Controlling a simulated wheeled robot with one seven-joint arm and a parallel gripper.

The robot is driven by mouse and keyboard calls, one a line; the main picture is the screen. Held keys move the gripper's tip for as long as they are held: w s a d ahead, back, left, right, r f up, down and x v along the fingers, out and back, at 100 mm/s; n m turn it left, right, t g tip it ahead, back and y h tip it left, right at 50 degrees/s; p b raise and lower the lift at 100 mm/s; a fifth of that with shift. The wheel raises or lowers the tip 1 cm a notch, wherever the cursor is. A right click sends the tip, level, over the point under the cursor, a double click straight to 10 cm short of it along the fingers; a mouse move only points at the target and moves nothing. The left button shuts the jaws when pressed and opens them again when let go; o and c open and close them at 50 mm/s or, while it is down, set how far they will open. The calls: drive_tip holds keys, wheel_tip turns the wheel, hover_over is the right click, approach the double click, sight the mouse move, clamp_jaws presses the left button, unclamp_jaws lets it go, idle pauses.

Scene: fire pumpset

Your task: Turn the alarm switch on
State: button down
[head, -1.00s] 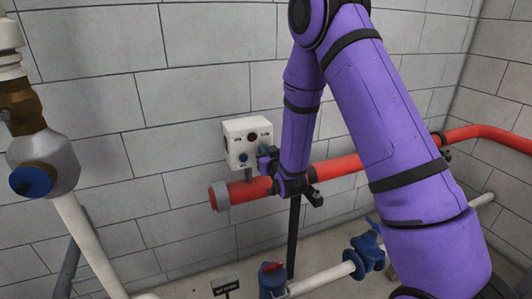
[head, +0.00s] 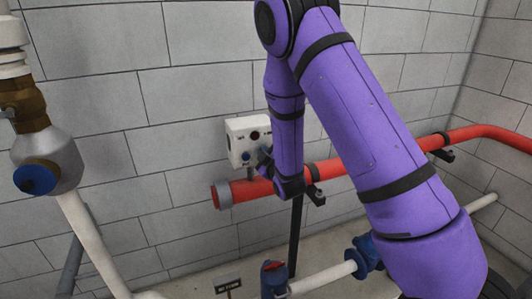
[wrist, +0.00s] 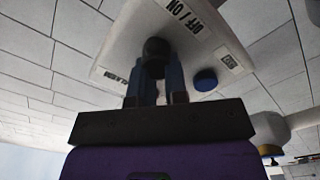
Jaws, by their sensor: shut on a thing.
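The alarm box (head: 236,143) is a white panel on the block wall, above the red pipe. In the wrist view a black switch knob (wrist: 155,46) sits on the panel near the label "OFF / ON" (wrist: 186,14). My gripper (wrist: 155,73) has its two blue fingers shut on this knob. In the head view my gripper (head: 265,157) is at the right side of the box, partly hidden by my wrist. The knob's pointing direction cannot be told.
The red pipe (head: 335,167) runs along the wall just below the box, close to my wrist. A blue valve (head: 364,253) and a red-topped blue fitting (head: 273,280) stand low in front. A large pipe with a blue cap (head: 36,179) is at the left.

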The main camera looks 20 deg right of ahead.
drive_tip(key=shift+f+n, duration=0.1)
drive_tip(key=shift+n, duration=0.8)
drive_tip(key=shift+d, duration=0.1)
drive_tip(key=c, duration=1.2)
unclamp_jaws()
drive_tip(key=shift+o, duration=0.2)
drive_tip(key=shift+s, duration=0.15)
